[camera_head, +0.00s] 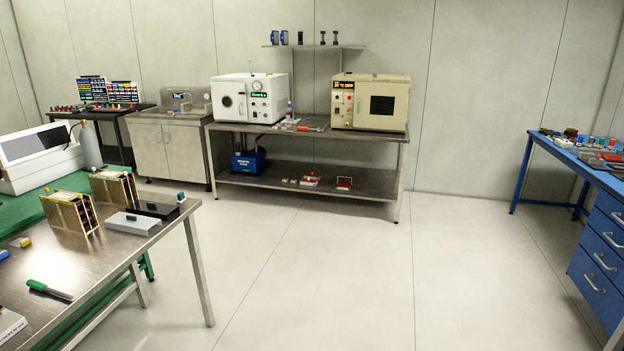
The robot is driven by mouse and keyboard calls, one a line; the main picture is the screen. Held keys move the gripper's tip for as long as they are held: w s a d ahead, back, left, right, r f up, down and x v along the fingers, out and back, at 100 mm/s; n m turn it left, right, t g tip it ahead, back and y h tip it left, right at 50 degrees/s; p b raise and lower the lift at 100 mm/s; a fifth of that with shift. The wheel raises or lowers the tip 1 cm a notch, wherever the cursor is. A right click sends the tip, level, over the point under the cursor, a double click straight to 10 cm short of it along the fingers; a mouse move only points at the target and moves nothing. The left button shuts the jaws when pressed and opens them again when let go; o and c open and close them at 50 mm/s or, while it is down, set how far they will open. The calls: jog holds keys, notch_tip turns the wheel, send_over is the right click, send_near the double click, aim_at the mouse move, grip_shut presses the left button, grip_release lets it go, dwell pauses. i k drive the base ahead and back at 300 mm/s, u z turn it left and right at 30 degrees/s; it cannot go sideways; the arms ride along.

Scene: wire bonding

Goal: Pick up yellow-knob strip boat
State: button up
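My gripper is not in view. I cannot make out a yellow-knob strip boat for certain. A small yellow piece (21,242) shows on the steel table (150,262) near the left edge of the picture; it is too small to tell whether it is the knob of a strip boat. A small blue piece (4,255) lies just left of it.
Two gold-framed racks (69,212), a grey plate (133,223) and a green-handled tool (50,290) are on the steel table. A bench with two ovens (371,102) stands at the back wall, a blue workbench (596,245) at right. The middle floor is clear.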

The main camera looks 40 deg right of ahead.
aim_at(311, 176)
jog(key=z, duration=0.35)
jog(key=i, duration=1.15)
jog(key=z, duration=0.55)
jog(key=i, duration=0.85)
jog(key=z, duration=0.45)
jog(key=i, duration=2.4)
jog(key=u, duration=0.25)
jog(key=i, duration=0.8)
jog(key=u, duration=0.4)
jog(key=i, duration=0.9)
jog(key=u, duration=0.2)
